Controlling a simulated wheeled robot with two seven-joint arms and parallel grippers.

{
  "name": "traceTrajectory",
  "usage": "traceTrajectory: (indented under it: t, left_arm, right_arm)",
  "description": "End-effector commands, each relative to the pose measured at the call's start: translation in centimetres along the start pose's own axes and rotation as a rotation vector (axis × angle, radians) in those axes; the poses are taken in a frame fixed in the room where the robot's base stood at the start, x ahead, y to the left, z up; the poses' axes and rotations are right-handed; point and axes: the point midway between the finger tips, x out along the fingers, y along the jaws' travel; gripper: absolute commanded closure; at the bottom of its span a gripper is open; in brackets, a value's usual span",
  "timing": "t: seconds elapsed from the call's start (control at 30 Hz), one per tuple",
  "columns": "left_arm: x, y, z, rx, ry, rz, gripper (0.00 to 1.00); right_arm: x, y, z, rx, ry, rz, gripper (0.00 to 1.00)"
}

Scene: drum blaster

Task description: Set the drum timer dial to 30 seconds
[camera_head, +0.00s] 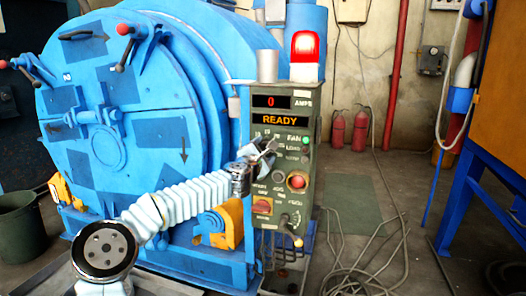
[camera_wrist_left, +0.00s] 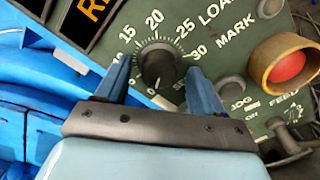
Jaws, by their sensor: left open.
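The timer dial is a dark round knob (camera_wrist_left: 158,68) on the grey-green control panel (camera_head: 290,215). In the left wrist view its scale shows 0 at the bottom, with 15, 20, 25 and 30 running over the top to the right. A pale mark shows low on the knob near 0, but its exact setting is hard to read. My left gripper (camera_wrist_left: 159,66) is open, with one blue finger on each side of the knob; I cannot tell whether they touch it. In the head view the left gripper (camera_head: 265,152) is at the panel and hides the dial. My right gripper is not in view.
A red button (camera_head: 297,181) sits right of and below the dial. A READY display (camera_head: 277,120) and a lit red beacon (camera_head: 305,55) are above. The big blue drum (camera_head: 130,110) stands left. Cables (camera_head: 365,265) lie on the floor to the right.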

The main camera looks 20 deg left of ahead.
Motion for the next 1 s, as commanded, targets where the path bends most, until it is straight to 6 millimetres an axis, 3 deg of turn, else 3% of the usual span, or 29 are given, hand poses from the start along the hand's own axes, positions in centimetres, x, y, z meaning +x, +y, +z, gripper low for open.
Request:
traceTrajectory:
  t: [0.03,0.37,0.67,1.0]
  left_arm:
    - [-0.01,0.0,0.0,0.0,0.0,0.0,0.36]
    - [-0.03,-0.01,0.01,0.0,0.0,0.0,0.87]
    - [-0.04,-0.01,0.03,0.037,0.0,-0.001,0.87]
    - [-0.07,0.01,0.14,0.255,-0.002,-0.001,0.87]
  right_arm:
    - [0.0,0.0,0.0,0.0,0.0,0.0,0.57]
    - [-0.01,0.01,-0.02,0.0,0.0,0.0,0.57]
    - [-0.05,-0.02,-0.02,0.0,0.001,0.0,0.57]
    - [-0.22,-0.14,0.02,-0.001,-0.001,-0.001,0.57]
